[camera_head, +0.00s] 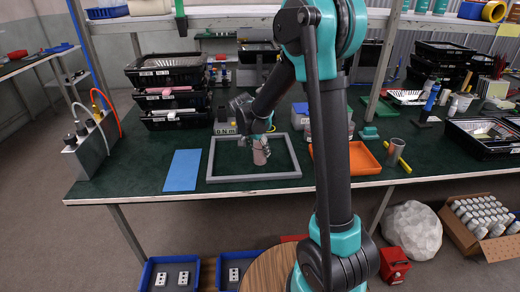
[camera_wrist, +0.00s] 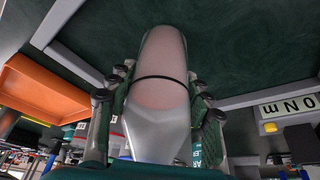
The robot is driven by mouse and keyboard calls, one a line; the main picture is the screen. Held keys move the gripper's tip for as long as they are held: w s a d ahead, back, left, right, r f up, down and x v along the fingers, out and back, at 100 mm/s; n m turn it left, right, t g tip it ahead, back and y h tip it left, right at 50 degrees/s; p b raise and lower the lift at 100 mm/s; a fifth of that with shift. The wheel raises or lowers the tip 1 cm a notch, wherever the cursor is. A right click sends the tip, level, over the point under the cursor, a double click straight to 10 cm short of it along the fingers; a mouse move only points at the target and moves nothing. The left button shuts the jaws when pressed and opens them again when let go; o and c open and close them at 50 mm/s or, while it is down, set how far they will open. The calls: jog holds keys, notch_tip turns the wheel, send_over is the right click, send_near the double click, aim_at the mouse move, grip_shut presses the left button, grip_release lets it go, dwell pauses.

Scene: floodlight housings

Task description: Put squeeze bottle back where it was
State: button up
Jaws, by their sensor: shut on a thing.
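The squeeze bottle (camera_head: 260,154) is a pale pinkish bottle, seen inside the outline of the grey rectangular frame on the green table. In the wrist view the bottle (camera_wrist: 160,65) fills the middle, with a thin dark band around it and a paler grey tapered end towards the camera. My gripper (camera_head: 262,140) points down and is shut on the bottle, with one finger on each side in the wrist view (camera_wrist: 160,85). Its fingers hide part of the bottle's sides. I cannot tell whether the bottle's base touches the table. The grey frame (camera_head: 256,178) lies flat around it.
A blue mat (camera_head: 183,171) lies left of the frame, and an orange tray (camera_head: 345,173) lies to its right. Stacked black bins (camera_head: 165,72) stand behind at left. Bare green table shows inside the frame.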

jog(key=o, duration=1.5)
jog(key=shift+f, duration=0.1)
jog(key=v, duration=1.2)
jog(key=s+d+f+n+y, duration=0.1)
jog(key=s+d+f+n, duration=0.2)
jog(key=s, duration=0.5)
jog(key=s+d+f+n+y, duration=0.1)
jog(key=s+d+f+n, duration=0.2)
jog(key=s+d, duration=0.3)
jog(key=s+d+f+n+t+y, duration=0.1)
jog(key=s+d+f+n, duration=0.2)
jog(key=s, duration=0.7)
jog(key=shift+s+d+f, duration=0.15)
jog(key=shift+d+f, duration=0.95)
jog(key=shift+f, duration=0.2)
